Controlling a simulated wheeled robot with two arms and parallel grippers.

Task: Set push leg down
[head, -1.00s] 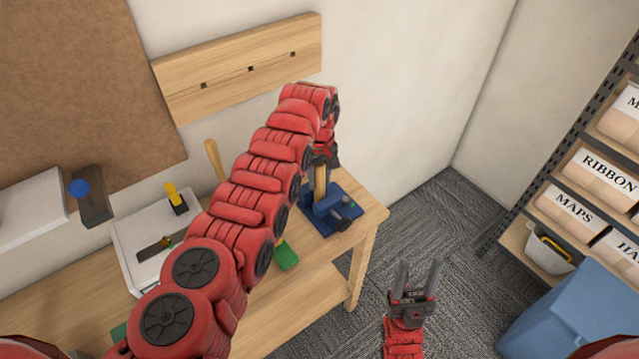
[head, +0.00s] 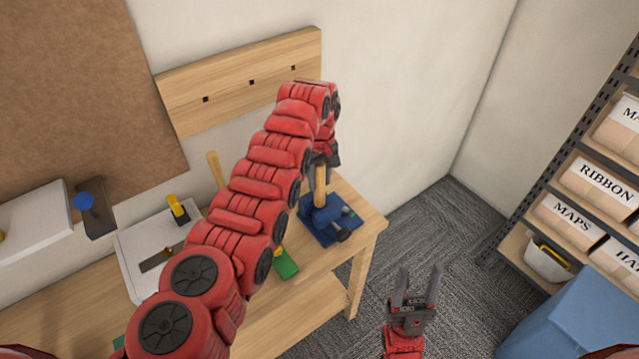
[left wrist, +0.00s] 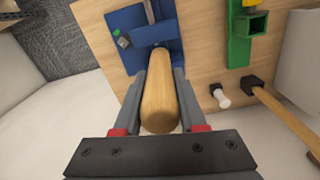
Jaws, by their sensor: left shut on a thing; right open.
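A light wooden round leg (head: 320,186) stands upright at the blue clamp-like fixture (head: 316,227) on the right end of the workbench. My left gripper (head: 322,163) is shut on the upper part of this leg. In the left wrist view the leg (left wrist: 159,108) lies between the two grey fingers of my left gripper (left wrist: 160,76). Its lower end meets the blue fixture (left wrist: 126,24); whether it is seated in it or just touching, I cannot tell. My right gripper (head: 420,275) is open and empty, low over the carpet, right of the bench.
A green item (head: 286,264) lies on the bench (head: 366,205) left of the fixture. A wooden rail (head: 237,80) is on the wall behind. At the right stand a shelf with labelled boxes (head: 597,180) and a blue bin (head: 563,312). Carpet (head: 420,220) between is clear.

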